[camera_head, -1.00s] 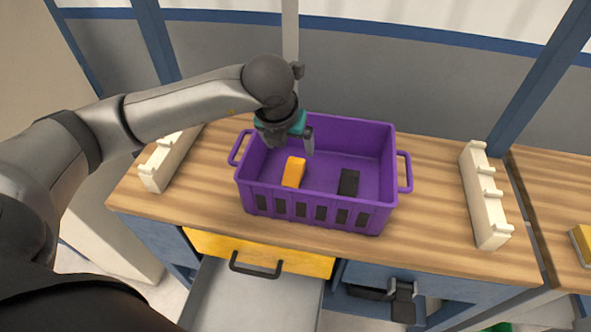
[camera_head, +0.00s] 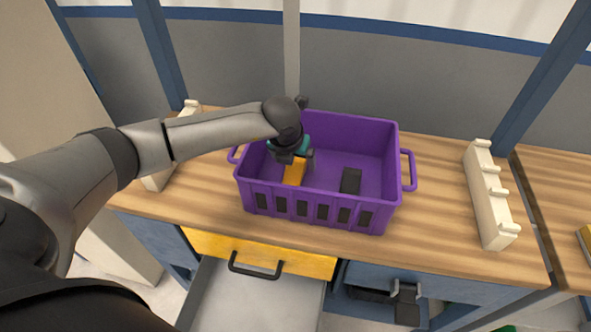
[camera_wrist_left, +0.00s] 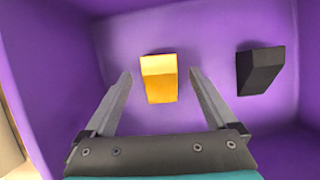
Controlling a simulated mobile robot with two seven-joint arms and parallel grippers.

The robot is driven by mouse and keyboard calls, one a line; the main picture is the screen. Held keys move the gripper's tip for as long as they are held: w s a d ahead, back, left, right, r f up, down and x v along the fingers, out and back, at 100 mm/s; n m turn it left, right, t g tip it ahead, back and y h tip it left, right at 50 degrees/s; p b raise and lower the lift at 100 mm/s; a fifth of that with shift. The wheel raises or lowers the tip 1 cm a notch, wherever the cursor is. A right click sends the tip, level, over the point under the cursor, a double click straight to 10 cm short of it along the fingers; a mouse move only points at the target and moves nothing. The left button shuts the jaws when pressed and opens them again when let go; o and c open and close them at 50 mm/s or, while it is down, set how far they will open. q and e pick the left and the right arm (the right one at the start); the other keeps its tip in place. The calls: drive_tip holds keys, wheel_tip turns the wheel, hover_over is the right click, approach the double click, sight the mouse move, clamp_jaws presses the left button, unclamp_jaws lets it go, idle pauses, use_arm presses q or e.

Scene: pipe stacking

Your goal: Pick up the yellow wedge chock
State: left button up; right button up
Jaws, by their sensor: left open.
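The yellow wedge chock (camera_head: 294,173) lies on the floor of the purple crate (camera_head: 262,182), in its left part. My left gripper (camera_head: 295,160) is down inside the crate, just above the chock, and hides part of it in the head view. In the left wrist view the chock (camera_wrist_left: 159,79) shows between and slightly beyond the two open fingers (camera_wrist_left: 160,85), with space on both sides. The fingers do not touch it. My right gripper is not in view.
A black block (camera_head: 351,181) lies in the crate to the right of the chock. The crate walls stand close around my gripper. Cream notched racks stand on the wooden table at left (camera_head: 158,180) and right (camera_head: 488,195). A drawer (camera_head: 255,295) is open below.

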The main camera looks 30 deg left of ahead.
use_arm(q)
drive_tip(key=shift+w+f, duration=0.15)
drive_tip(key=shift+f, duration=0.2)
clamp_jaws()
idle(0.6)
